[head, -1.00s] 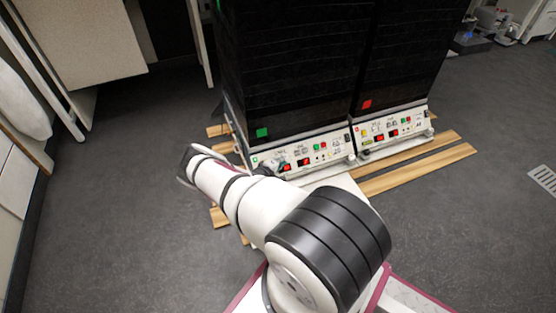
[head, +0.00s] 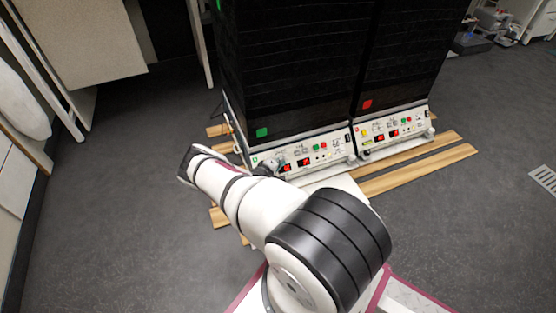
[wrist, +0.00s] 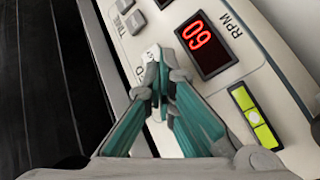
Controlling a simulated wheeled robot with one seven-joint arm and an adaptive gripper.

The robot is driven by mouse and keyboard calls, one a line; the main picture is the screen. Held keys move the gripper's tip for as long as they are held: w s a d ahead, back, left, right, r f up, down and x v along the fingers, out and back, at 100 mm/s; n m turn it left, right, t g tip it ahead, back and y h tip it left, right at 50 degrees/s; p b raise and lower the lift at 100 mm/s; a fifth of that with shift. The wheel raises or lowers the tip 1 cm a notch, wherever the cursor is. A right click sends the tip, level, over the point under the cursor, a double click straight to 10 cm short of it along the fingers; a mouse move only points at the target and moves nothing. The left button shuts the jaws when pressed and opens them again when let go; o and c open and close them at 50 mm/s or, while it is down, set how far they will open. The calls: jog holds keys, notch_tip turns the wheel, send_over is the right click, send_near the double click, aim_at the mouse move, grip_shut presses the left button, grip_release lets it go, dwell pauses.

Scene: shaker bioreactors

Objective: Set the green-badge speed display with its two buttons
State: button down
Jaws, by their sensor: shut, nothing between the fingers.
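The green-badge unit is the left black shaker, with a green square (head: 262,132) above its white control panel (head: 330,154). The buttons there are mostly hidden by the fingertips; contact cannot be told. Two grey buttons (wrist: 136,21) sit near the TIME label. In the head view my arm covers the panel's left end.
A second black shaker with a red square (head: 367,104) stands close on the right. Wooden slats (head: 420,170) lie under both units. Grey floor at the left is clear.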

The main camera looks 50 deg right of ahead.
jog(key=shift+r+p, duration=0.2)
jog(key=shift+p, duration=0.1)
jog(key=shift+s+a+r+p, duration=0.3)
jog(key=shift+s+r+p, duration=0.15)
jog(key=shift+p, duration=0.65)
jog(key=shift+s, duration=0.1)
jog(key=s+a+r+p, duration=0.1)
jog(key=p, duration=0.2)
jog(key=s+a+r+p, duration=0.1)
jog(key=s+r+p, duration=0.1)
jog(key=p, duration=0.1)
jog(key=shift+r+p, duration=0.1)
jog(key=shift+p, duration=0.25)
